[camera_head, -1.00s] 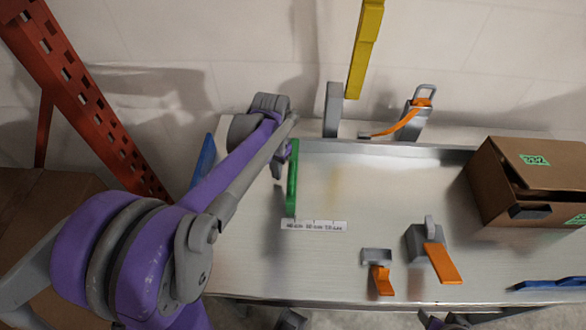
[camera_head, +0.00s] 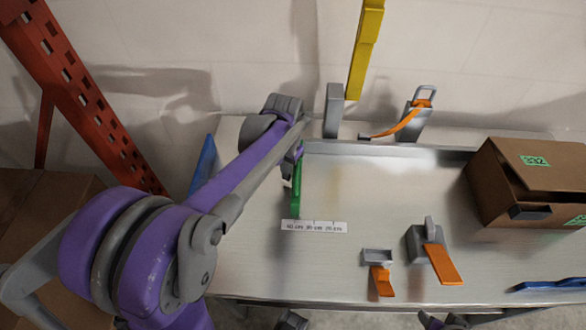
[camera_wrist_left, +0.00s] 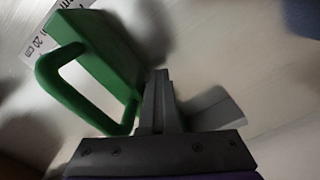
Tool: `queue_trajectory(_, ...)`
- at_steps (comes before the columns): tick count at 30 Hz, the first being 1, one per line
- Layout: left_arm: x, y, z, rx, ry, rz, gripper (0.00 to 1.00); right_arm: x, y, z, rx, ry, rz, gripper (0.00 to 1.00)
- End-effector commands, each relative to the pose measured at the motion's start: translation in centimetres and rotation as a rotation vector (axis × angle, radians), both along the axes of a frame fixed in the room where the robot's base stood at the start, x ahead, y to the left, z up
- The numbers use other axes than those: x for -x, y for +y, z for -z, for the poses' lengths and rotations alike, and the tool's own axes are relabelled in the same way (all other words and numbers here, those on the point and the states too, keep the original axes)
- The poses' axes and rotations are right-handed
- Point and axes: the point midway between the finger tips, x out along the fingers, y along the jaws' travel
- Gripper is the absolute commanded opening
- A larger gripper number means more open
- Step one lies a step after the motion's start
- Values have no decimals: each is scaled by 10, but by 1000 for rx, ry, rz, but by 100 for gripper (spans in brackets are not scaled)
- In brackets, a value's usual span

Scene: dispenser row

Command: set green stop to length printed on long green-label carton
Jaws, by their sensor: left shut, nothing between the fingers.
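The green stop (camera_head: 296,196) is a narrow upright bar on the metal bench. Its near end stands over the left part of the white scale strip (camera_head: 325,227), whose small print is hard to read. My left gripper (camera_head: 299,152) is at the stop's far end and partly hides it. In the left wrist view, its fingers (camera_wrist_left: 158,90) are shut and empty beside the green loop handle (camera_wrist_left: 75,98); I cannot tell whether they touch it. The brown carton (camera_head: 490,187) at the right bears green labels (camera_head: 535,160), one with a number like 332.
Grey holders with orange flaps (camera_head: 443,263) stand at the bench front, and another with an orange strap (camera_head: 400,124) at the back. A grey post (camera_head: 333,110) and a hanging yellow bar (camera_head: 365,48) are behind the stop. A blue piece (camera_head: 555,284) lies front right. The bench middle is clear.

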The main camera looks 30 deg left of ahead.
Motion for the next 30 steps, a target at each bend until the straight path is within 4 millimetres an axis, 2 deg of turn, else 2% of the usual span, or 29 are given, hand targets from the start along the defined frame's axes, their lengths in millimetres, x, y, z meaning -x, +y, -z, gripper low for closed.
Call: queue_trajectory(30,-15,-27,0,0,-1,1,0,0,0,-1,0,0,0,50)
